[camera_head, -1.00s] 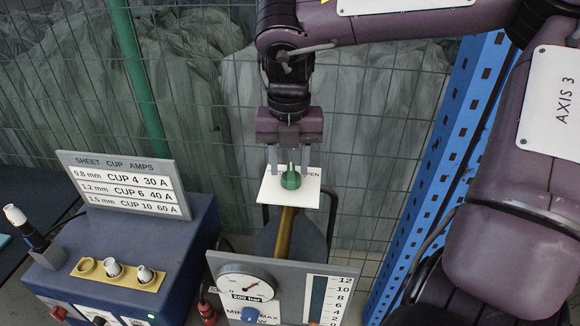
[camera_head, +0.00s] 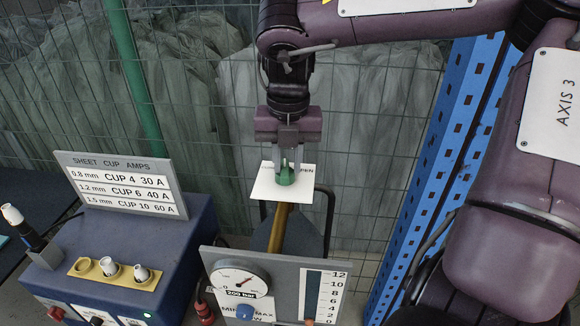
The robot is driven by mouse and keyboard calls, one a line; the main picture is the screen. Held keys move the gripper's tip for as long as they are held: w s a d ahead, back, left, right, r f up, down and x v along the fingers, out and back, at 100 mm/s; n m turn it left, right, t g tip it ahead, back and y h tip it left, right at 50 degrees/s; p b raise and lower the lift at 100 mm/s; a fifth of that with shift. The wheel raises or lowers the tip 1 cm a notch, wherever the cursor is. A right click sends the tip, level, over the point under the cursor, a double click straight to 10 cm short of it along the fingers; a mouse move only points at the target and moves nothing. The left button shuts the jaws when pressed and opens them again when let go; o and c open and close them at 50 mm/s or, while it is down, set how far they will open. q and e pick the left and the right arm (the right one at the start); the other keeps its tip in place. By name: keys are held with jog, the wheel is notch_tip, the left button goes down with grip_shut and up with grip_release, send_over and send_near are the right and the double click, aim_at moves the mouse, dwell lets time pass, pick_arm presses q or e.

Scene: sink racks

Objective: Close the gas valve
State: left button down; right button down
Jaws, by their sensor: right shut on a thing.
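The green gas valve knob (camera_head: 286,177) stands on a white plate (camera_head: 268,190) in the middle of the view. The plate bears lettering ending in "PEN" at its right, partly hidden. A brass-coloured pipe (camera_head: 279,230) runs down from below the plate. My right gripper (camera_head: 286,168) points down from above, its fingers on either side of the knob's upper part, shut on it. My left gripper is not in view.
A pressure gauge (camera_head: 238,279) and a scale panel (camera_head: 320,292) stand below in front. A blue box (camera_head: 180,235) with a "SHEET CUP AMPS" sign (camera_head: 121,184) is at the left. A wire fence is behind, and a blue perforated post (camera_head: 440,165) is at the right.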

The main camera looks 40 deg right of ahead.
aim_at(286, 168)
jog(key=f+n+p, duration=0.1)
jog(key=s+n+p, duration=0.1)
jog(key=n, duration=0.1)
jog(key=shift+a+f+g, duration=0.2)
jog(key=shift+f+g, duration=0.1)
jog(key=shift+f, duration=0.1)
jog(key=n+p, duration=0.2)
jog(key=n, duration=0.2)
jog(key=c, duration=1.6)
grip_release()
jog(key=shift+a+f, duration=0.1)
jog(key=shift+f, duration=0.05)
jog(key=shift+w+r+p, duration=0.35)
jog(key=shift+r+p, duration=0.35)
jog(key=shift+r, duration=0.15)
jog(key=shift+o, duration=1.4)
jog(key=shift+w+a+r+p, duration=0.1)
jog(key=shift+w+r+p, duration=0.35)
jog(key=shift+r+p, duration=0.2)
jog(key=shift+w+r, duration=0.1)
jog(key=shift+r, duration=0.35)
jog(key=shift+r+p, duration=0.4)
jog(key=shift+p, duration=0.15)
jog(key=shift+s+d+r, duration=0.3)
jog(key=shift+r, duration=0.1)
